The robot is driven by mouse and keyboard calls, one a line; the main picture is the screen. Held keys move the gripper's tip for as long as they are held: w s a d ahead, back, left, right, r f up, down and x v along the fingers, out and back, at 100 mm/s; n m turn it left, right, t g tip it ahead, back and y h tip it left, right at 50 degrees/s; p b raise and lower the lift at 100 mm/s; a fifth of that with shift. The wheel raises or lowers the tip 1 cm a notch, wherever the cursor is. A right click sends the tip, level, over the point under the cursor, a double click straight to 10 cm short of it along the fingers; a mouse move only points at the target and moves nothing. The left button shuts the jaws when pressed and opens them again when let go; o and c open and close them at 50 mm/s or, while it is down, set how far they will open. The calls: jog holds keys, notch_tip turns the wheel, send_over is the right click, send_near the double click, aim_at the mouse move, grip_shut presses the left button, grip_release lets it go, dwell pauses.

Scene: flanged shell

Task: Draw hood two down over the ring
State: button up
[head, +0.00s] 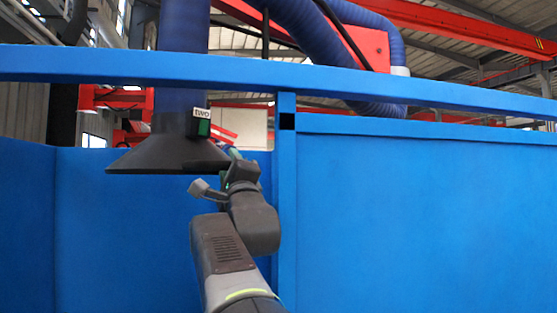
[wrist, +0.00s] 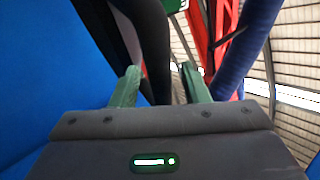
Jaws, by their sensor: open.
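Hood two (head: 165,157), a dark grey flared cone marked TWO on a small plate (head: 202,112) above a green block, hangs from a blue hose. My gripper (head: 235,152) is at the right side of the hood, close to its rim. In the wrist view its two green fingers (wrist: 160,80) are apart. A dark curved part, probably the hood (wrist: 154,45), passes between or just beyond them; I cannot tell whether they touch it. No ring can be made out in either view.
A blue rail (head: 400,88) crosses in front of the hose, above the hood. A blue post (head: 287,200) stands right of my arm, with blue panels (head: 420,210) around. Another blue hose (head: 320,45) and red beams (head: 460,25) are overhead.

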jog(key=shift+w+a+r, duration=0.15)
jog(key=shift+w, duration=0.05)
grip_shut()
dwell(0.3)
notch_tip(320, 180, down, 34)
jog(key=b, duration=3.1)
jog(key=shift+f, duration=0.2)
grip_release()
jog(key=shift+r, duration=0.1)
